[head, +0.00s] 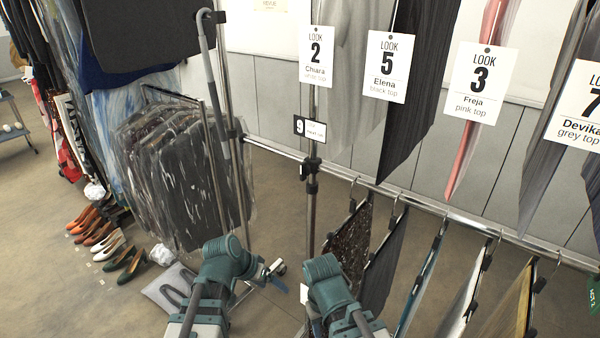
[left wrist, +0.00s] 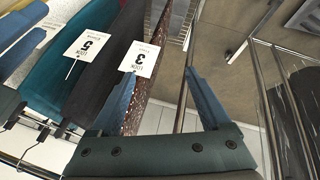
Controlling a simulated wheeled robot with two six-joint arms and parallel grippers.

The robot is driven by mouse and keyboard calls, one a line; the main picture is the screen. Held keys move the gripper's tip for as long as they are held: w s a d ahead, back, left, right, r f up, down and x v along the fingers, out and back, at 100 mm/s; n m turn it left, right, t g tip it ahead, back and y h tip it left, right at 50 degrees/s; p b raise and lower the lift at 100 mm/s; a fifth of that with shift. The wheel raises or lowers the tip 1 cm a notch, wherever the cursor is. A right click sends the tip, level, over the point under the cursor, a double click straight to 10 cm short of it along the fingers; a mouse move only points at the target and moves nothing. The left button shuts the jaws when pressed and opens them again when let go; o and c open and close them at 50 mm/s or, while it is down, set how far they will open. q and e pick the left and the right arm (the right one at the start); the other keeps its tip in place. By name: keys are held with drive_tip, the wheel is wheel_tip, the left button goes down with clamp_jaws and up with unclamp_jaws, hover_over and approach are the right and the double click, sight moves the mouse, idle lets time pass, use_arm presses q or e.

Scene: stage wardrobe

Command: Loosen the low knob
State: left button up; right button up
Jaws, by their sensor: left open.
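A black clamp with a small dark knob (head: 304,172) sits on the upright metal pole of the rack, below the small "9" tag in the head view. I cannot tell for sure whether it is the low knob. My left gripper (head: 274,269) is low and left of that pole, apart from the clamp, with its blue fingers partly hidden by my arm. In the left wrist view my left gripper (left wrist: 160,73) is open and empty, its fingers spread in front of a metal pole and a brown sequined garment. My right arm shows at bottom centre; its gripper is not visible.
Garments with LOOK cards (head: 385,67) hang along the top right. Clipped garments (head: 385,262) hang from a low chrome rail (head: 425,204) right of the pole. A rack of bagged dark clothes (head: 180,175) stands left, with shoes (head: 115,250) on the floor.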

use_arm(q)
drive_tip(key=w+d+r+m+t+h, duration=0.1)
drive_tip(key=w+d+r+t+h, duration=0.1)
drive_tip(key=w+r, duration=0.15)
drive_tip(key=m+t+h, duration=0.2)
drive_tip(key=t+h, duration=0.2)
drive_tip(key=t, duration=0.5)
approach(301, 171)
drive_tip(key=x, duration=0.9)
drive_tip(key=shift+w+d, duration=0.15)
drive_tip(key=shift+w, duration=0.05)
drive_tip(key=shift+c, duration=0.3)
clamp_jaws()
